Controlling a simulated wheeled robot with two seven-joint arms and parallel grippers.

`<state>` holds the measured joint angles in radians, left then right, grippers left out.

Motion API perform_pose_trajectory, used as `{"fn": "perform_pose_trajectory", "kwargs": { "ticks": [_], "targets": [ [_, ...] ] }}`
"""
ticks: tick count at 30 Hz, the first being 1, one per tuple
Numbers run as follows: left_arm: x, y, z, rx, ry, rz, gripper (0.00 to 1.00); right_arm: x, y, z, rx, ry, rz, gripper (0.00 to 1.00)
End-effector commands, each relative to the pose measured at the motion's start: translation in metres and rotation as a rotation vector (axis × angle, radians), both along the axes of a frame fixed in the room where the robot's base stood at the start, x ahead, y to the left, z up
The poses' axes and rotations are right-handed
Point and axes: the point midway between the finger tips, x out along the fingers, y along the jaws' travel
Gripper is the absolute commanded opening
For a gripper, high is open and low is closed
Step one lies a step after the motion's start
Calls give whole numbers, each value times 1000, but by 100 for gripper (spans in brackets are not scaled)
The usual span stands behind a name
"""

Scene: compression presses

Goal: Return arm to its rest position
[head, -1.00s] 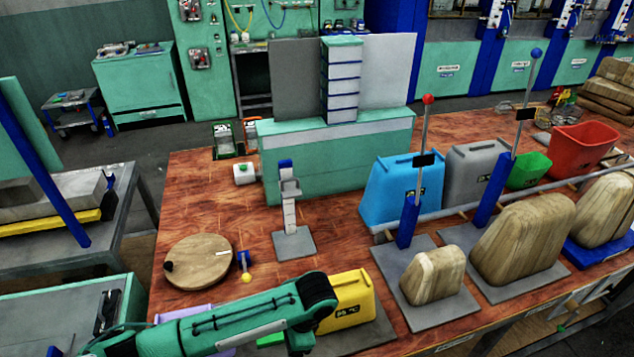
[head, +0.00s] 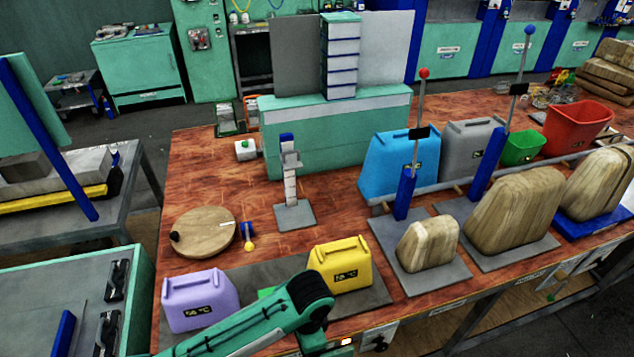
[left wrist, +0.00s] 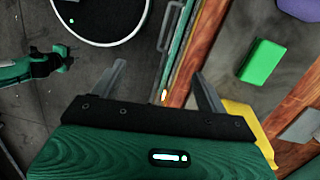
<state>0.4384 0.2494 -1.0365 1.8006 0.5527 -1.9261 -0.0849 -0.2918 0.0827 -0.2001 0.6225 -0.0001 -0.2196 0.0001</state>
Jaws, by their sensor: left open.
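My left arm comes in from the bottom of the head view, low over the table's front edge. Its gripper is out of sight there. In the left wrist view my left gripper (left wrist: 158,70) is open, with two spread grey fingers and nothing between them. Below it are the floor and the table's edge. A yellow canister (head: 343,264) stands just behind my arm and shows partly hidden beside the right finger in the wrist view (left wrist: 238,118). A purple canister (head: 200,300) stands left of the arm.
A green block (left wrist: 262,61) lies on a grey mat near the canisters. A round wooden board (head: 205,232) and a stand with a grey base (head: 294,216) are farther back. Wooden blocks (head: 428,243) and lever posts stand to the right.

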Motion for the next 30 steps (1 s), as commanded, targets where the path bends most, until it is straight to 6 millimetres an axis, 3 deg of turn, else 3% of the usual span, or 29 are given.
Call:
{"fn": "perform_pose_trajectory", "kwargs": {
  "ticks": [5,11,17,24,30],
  "targets": [
    [-23,-10,5,-150,-23,116,75,-12,0,-1,-1,14,0,36],
    [-40,2,16,-288,-78,311,75,-12,0,-1,0,14,0,36],
    [-56,40,23,-356,-152,533,75,-11,2,-1,2,14,-2,36],
    [-81,108,30,-341,-260,784,75,-9,5,-1,5,11,-1,36],
    [-100,152,36,-293,-331,905,75,-8,5,0,4,10,-2,36]
  ]
}}
